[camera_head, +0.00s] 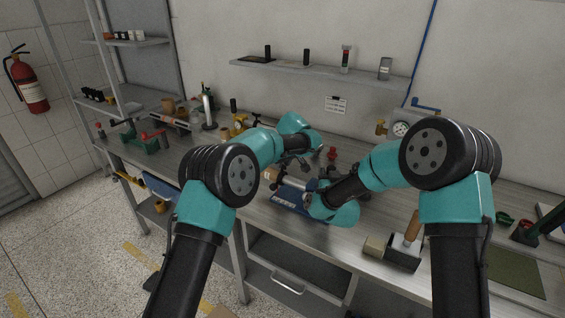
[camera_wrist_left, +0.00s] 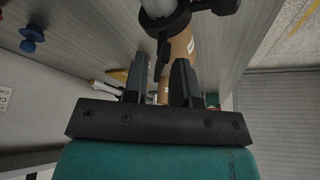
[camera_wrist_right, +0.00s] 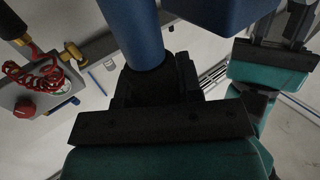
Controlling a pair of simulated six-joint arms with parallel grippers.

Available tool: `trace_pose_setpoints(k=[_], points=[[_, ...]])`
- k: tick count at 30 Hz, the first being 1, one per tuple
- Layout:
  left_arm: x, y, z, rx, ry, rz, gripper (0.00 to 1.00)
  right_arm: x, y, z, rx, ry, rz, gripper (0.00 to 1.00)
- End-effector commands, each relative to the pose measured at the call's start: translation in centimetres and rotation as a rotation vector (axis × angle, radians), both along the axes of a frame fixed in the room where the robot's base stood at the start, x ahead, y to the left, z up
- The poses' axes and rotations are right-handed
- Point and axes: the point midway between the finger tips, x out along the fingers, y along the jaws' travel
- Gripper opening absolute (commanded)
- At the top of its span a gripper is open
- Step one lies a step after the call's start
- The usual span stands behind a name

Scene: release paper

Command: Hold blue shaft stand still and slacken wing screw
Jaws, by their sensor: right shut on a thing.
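The blue shaft stand (camera_head: 290,197) is on the bench in the middle of the head view, partly behind my right arm. In the right wrist view, its blue post (camera_wrist_right: 135,35) stands between the jaws of my right gripper (camera_wrist_right: 150,82), which is shut on it. In the left wrist view, a black collar with a wing screw (camera_wrist_left: 163,52) sits on a pale shaft by a brown roll (camera_wrist_left: 181,48). My left gripper (camera_wrist_left: 163,80) is open, one finger on each side of the screw's lower end. I cannot tell whether the fingers touch it.
A pressure gauge (camera_head: 400,129) is on the back wall, near red coiled tubing (camera_wrist_right: 35,76). Several small tools crowd the bench's left end.

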Motion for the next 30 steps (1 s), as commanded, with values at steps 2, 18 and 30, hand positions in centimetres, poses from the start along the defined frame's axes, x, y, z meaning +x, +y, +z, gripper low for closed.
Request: trace_pose_setpoints(k=[2,18,30], points=[[0.0,0.0,0.0,0.0,0.0,0.0,0.32,0.0,0.0,0.0,0.0,0.0,0.0,0.0],[-0.8,-0.5,2.4,0.0,-0.001,0.0,0.32,0.0,0.0,0.0,0.0,0.0,0.0,0.0],[-3.2,-1.9,9.0,-0.002,-0.001,-0.001,0.32,0.0,0.0,0.0,0.0,0.0,0.0,0.0]])
